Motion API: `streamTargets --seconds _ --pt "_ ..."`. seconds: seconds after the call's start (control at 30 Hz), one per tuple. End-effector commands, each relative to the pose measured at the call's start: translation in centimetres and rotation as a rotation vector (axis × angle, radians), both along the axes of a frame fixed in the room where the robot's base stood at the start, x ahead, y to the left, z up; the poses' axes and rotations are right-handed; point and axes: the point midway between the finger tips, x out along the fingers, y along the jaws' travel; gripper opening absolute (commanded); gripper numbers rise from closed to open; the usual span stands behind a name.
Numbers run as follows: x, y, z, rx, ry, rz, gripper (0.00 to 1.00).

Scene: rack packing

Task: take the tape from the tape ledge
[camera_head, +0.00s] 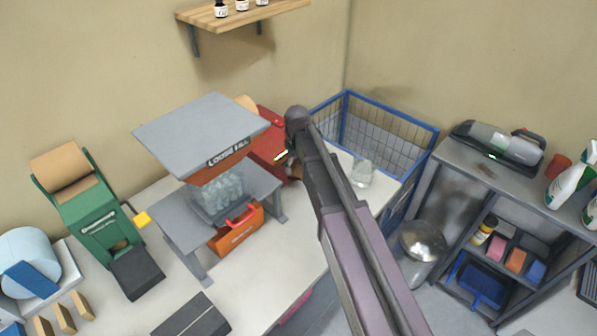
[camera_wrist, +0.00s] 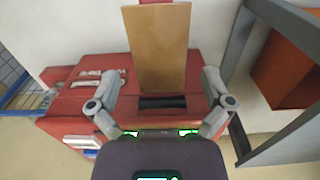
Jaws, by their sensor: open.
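A red machine (camera_head: 270,128) stands at the back of the bench, partly hidden by my arm and a grey shelf. In the wrist view the red machine (camera_wrist: 72,98) lies below my gripper (camera_wrist: 160,76). A tan-brown band (camera_wrist: 157,45), which looks like a tape roll seen from above, rises from it between my fingers. A dark slot (camera_wrist: 162,102) sits at its near end. My fingers are spread wide on both sides, with nothing held. I cannot make out a separate cut strip of tape on a ledge. In the head view my arm hides most of the gripper.
A blue wire basket (camera_head: 405,122) is behind right. A green dispenser (camera_head: 98,222) stands far left.

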Motion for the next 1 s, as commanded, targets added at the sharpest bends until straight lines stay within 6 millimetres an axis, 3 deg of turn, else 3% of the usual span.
streamTargets --seconds 1.0 --pt "-0.01 0.04 -0.51 0.000 0.000 0.000 1.00"
